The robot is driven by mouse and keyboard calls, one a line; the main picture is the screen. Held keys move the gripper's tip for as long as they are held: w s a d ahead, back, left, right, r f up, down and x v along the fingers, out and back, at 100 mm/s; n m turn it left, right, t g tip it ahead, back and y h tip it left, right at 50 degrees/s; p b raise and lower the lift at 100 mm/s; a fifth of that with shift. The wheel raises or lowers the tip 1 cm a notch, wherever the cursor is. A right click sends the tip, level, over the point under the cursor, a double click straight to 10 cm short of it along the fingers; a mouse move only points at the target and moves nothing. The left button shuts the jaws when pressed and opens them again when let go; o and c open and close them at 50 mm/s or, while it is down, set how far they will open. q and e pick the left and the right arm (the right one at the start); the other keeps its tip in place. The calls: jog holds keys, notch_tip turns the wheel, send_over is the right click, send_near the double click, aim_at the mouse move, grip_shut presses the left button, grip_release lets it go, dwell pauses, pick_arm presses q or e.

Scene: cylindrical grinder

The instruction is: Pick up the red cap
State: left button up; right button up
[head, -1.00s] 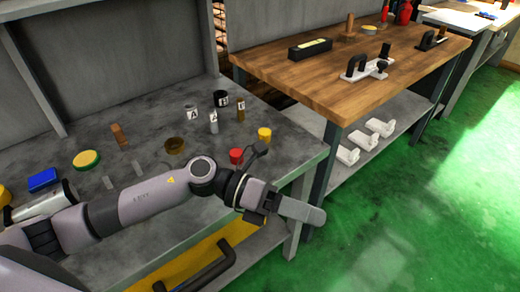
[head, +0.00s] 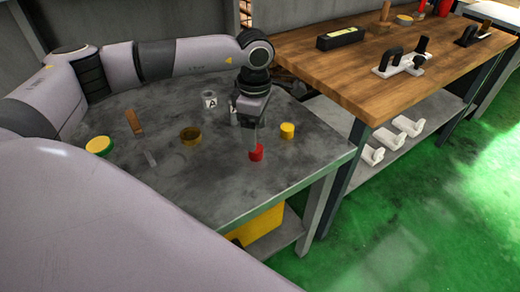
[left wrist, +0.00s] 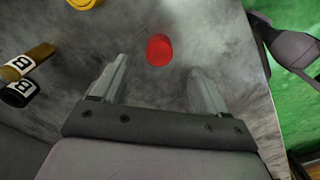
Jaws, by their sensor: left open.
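The red cap (head: 256,153) stands on the grey table near its front right part. It also shows in the left wrist view (left wrist: 159,50), just beyond and between the fingertips. My left gripper (head: 254,138) points down at the cap from above. In the left wrist view its two fingers (left wrist: 160,75) are spread apart with nothing between them. Whether the fingertips are level with the cap or above it is hard to tell. My right gripper does not show.
A yellow cap (head: 287,130) stands behind and right of the red one. Two labelled bottles (left wrist: 28,75) lie left in the wrist view. Bare tabletop surrounds the cap.

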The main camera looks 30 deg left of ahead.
aim_at(256, 153)
pick_arm(q)
notch_tip(256, 153, down, 6)
jog(key=shift+w+r+p, duration=0.1)
jog(key=shift+r+p, duration=0.15)
jog(key=shift+p, duration=0.1)
jog(key=c, duration=1.1)
